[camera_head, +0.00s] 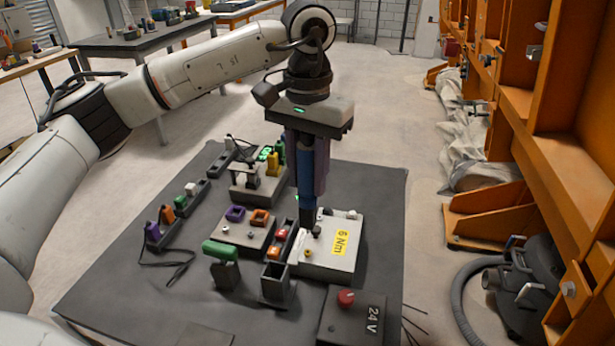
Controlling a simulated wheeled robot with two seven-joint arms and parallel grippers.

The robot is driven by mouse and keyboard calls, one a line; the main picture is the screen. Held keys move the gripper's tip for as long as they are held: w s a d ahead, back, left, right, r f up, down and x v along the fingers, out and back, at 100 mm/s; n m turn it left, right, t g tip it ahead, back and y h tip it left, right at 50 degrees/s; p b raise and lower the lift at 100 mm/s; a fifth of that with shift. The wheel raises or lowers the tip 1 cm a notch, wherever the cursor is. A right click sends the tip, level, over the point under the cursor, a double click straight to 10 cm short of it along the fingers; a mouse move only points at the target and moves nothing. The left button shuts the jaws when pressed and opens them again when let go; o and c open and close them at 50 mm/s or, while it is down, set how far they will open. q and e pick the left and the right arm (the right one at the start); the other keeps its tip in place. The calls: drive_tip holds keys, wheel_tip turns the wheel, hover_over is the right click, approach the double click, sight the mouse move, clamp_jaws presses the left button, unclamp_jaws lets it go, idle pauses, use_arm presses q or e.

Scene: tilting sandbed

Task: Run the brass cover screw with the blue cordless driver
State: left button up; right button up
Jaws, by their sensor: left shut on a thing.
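My left gripper (308,150) is shut on the blue cordless driver (307,190) and holds it upright, nose down. The dark nose of the driver is over the left part of a pale box (325,262) with a yellow "6 Nm" label (340,243). A small brass-coloured screw head (308,253) shows on the box just in front of the nose. Another small round head (316,231) is right beside the nose. I cannot tell whether the driver's bit touches a screw. My right gripper is not in view.
A "24 V" box with a red knob (346,297) stands in front. Left of the pale box are a narrow dark holder (275,287), a green-handled tool (220,250) and a block with coloured rings (243,232). Orange framing (485,217) stands at right. The mat's right side is clear.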

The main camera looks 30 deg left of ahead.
sight(307, 207)
use_arm(q)
drive_tip(key=shift+r, duration=0.1)
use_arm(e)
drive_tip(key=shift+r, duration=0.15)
